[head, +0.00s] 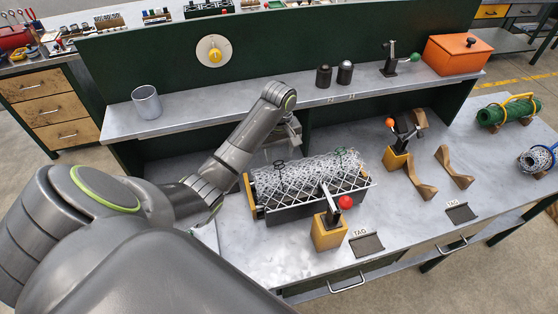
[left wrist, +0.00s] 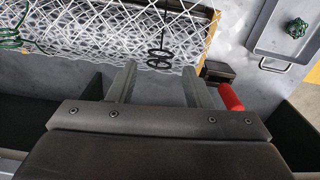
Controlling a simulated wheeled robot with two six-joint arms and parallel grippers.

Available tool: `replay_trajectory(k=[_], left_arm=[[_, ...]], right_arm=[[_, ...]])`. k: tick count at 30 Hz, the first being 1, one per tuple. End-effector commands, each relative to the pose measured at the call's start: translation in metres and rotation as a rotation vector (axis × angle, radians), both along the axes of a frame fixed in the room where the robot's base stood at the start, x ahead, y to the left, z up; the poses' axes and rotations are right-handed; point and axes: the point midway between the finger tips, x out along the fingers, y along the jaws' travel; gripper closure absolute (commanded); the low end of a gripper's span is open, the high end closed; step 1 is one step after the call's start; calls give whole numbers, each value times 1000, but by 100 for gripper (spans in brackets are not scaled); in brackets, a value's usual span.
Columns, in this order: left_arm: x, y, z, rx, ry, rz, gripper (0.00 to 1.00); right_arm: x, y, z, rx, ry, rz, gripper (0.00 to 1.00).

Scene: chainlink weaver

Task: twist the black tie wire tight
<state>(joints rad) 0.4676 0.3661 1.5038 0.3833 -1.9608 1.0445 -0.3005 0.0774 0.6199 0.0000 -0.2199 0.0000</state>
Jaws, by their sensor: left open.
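The black tie wire (head: 281,168) stands as twisted loops on the left part of the silver chain-link mesh (head: 310,178). It also shows in the left wrist view (left wrist: 160,54), just beyond the fingertips and roughly in line with the gap between them. My left gripper (left wrist: 160,82) is open and empty, apart from the wire. In the head view it (head: 291,142) is above and behind the mesh's left end. A green tie wire (head: 341,154) stands on the mesh's right part and shows at the left of the wrist view (left wrist: 10,38). My right gripper is not in view.
A red-knobbed clamp (head: 330,228) stands at the mesh's front. A red handle (left wrist: 230,97) lies close to the right finger in the wrist view. Another clamp (head: 397,158) and wooden pieces (head: 421,178) are to the right. A shelf (head: 230,105) runs behind.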

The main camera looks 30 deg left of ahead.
Motion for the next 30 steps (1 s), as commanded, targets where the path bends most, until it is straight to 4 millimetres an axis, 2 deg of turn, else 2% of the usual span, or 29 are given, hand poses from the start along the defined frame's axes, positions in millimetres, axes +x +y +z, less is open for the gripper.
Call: replay_trajectory(k=[30], left_arm=[[0, 0, 0, 0, 0, 1078, 55]], right_arm=[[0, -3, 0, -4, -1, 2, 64]])
